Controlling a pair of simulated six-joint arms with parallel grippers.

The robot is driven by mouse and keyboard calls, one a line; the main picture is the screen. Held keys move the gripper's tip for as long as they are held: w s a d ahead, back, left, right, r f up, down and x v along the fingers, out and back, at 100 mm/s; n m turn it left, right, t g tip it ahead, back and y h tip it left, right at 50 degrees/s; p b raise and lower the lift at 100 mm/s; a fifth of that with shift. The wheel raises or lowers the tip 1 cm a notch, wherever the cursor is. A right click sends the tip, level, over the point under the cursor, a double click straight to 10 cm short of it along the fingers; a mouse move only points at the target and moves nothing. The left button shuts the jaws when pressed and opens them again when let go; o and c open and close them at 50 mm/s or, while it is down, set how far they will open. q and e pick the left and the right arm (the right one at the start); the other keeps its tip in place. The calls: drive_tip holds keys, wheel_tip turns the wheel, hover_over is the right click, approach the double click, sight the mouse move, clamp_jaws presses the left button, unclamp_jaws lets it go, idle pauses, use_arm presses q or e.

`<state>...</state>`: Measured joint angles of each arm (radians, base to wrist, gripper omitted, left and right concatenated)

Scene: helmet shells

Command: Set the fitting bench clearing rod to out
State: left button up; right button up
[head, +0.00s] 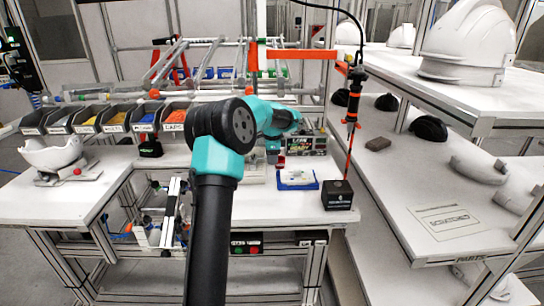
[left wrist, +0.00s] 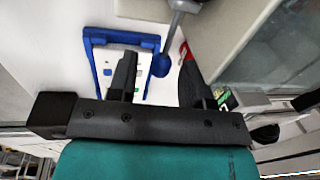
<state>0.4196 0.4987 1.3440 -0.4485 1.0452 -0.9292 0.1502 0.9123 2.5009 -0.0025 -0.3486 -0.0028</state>
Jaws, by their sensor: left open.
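The clearing rod shows in the left wrist view as a grey rod with a blue ball knob (left wrist: 161,66). The rod runs up out of the top of that view beside a grey housing (left wrist: 232,45). My left gripper (left wrist: 157,82) is open, with the knob between its two black fingers near their tips. I see no clear contact with either finger. In the head view my left arm reaches over the fitting bench (head: 238,205) and hides the rod. My right gripper is not in view.
A blue-rimmed tray (head: 318,183) lies on the bench near the gripper. A black box (head: 337,196) stands to its right, under a hanging orange and black tool (head: 354,95). Small bins (head: 85,118) line the back left. A white shell (head: 52,155) sits at left.

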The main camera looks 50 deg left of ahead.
use_arm(q)
drive_tip(key=shift+c, duration=0.3)
clamp_jaws()
idle(0.3)
